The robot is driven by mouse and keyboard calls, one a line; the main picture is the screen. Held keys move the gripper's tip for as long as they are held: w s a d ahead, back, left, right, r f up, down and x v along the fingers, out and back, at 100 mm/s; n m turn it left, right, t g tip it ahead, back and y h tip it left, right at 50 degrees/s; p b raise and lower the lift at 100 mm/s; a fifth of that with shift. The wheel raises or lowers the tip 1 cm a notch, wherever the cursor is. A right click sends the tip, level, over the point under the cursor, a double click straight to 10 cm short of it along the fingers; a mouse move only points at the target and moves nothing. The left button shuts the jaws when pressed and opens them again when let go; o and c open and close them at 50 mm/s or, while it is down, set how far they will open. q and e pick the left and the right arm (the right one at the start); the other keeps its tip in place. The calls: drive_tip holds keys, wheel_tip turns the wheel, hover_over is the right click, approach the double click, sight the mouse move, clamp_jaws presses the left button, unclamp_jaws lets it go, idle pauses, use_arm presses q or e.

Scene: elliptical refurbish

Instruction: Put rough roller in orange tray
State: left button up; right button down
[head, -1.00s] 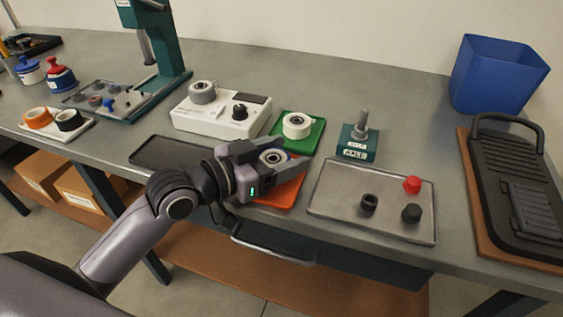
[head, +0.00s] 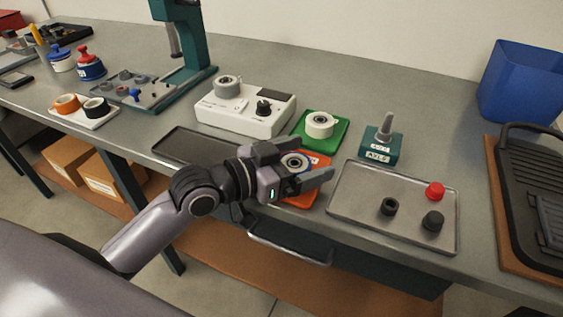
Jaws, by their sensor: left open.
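The orange tray (head: 303,200) lies at the front edge of the bench, partly hidden by my left gripper (head: 314,163). A pale roller with a blue rim and dark centre (head: 296,161) appears to be on it. My left gripper is open, its fingers on either side of this roller in the picture; I cannot tell whether they touch it. A grey roller (head: 228,87) is on the white machine, and a white roller (head: 320,123) is on the green tray (head: 336,137). No visible label shows which roller is the rough one. My right gripper is out of view.
A metal tray (head: 362,208) with a red cap and dark parts lies to the right. The axle block (head: 381,147) stands behind it. The white machine (head: 245,110) and a dark empty tray (head: 190,144) are to the left. A blue bin (head: 521,82) stands at the far right.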

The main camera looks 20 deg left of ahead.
use_arm(q)
drive_tip(key=v, duration=1)
drive_tip(key=shift+s+a+f+b, duration=0.1)
drive_tip(key=shift+s+a+b, duration=0.15)
drive_tip(key=shift+b, duration=0.1)
drive_tip(key=shift+s+a+r, duration=0.2)
drive_tip(key=shift+s+a, duration=0.15)
drive_tip(key=shift+s, duration=0.15)
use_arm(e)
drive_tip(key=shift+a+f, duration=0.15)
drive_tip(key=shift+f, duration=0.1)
